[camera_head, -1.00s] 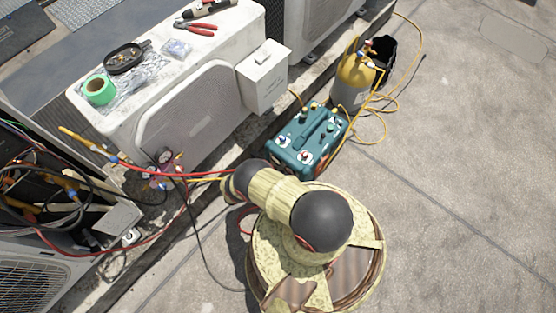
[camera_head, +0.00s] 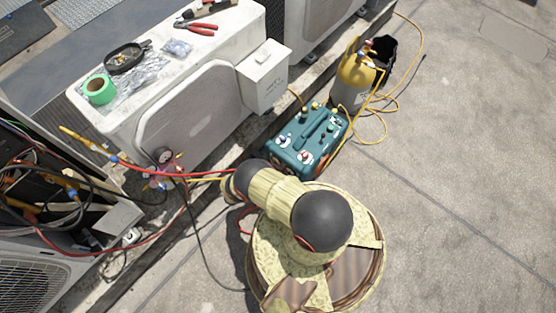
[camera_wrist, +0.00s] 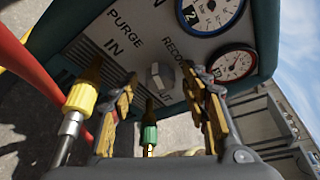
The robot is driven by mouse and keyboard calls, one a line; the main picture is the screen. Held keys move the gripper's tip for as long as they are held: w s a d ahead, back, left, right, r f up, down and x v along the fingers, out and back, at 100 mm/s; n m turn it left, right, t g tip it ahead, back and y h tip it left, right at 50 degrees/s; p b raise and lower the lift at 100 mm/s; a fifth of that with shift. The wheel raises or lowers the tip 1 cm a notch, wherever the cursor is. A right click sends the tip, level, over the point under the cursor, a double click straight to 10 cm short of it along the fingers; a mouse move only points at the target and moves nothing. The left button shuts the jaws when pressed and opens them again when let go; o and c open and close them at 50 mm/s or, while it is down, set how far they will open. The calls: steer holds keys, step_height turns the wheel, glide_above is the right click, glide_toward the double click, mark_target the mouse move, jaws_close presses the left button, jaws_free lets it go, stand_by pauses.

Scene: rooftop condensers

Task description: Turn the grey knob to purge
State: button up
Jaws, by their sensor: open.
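The grey knob (camera_wrist: 160,76) is a faceted knob on the light panel (camera_wrist: 152,28) of a dark teal machine, in the middle of the wrist view. The word PURGE is printed to its left and a partly hidden word starting RECO above right. I cannot tell which way it points. My gripper (camera_wrist: 160,80) is open, with one finger on each side of the knob; I see no clear contact. The head view shows a teal machine (camera_head: 318,134) beyond my arm; my gripper is hidden there.
In the wrist view, a yellow fitting (camera_wrist: 80,98) and a green fitting (camera_wrist: 149,134) stand close to the fingers. A red hose (camera_wrist: 22,62) runs at left. Two gauges, one being the red-rimmed gauge (camera_wrist: 232,65), sit at right. A yellow-topped cylinder (camera_head: 352,82) stands behind the machine.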

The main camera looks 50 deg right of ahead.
steer(key=v, duration=1.2)
steer(key=shift+a, duration=0.1)
